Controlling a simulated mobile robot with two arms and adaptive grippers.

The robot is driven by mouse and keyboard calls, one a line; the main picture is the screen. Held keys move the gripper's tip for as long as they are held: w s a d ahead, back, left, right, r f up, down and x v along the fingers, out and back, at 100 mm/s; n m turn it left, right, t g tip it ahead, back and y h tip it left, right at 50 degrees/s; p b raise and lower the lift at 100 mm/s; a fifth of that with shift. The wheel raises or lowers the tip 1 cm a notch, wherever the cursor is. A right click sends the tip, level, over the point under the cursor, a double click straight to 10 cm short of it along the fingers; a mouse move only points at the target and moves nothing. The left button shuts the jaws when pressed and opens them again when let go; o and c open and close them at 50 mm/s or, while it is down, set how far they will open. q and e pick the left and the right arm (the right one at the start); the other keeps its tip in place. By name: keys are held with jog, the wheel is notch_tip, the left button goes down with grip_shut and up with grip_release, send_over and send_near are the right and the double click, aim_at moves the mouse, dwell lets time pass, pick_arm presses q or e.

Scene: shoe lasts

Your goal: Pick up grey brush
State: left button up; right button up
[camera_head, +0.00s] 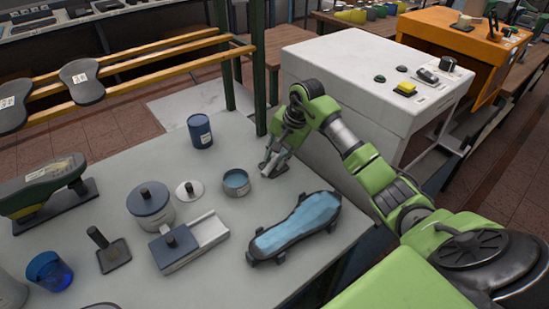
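No brush can be told for certain. A dark grey piece with a flat base and an upright handle (113,255) stands at the front left of the table and could be the grey brush. My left gripper is out of view.
The grey table (160,175) also holds a blue-topped shoe form (295,228), the small tin (236,183), a dark blue can (200,131), a lidded pot (151,206), a box with a white tray (188,245) and a blue cup (50,272). A white cabinet (340,75) stands behind.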

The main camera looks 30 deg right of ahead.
jog(key=shift+w+f, duration=0.2)
jog(key=shift+f, duration=0.45)
grip_shut()
jog(key=shift+r, duration=0.1)
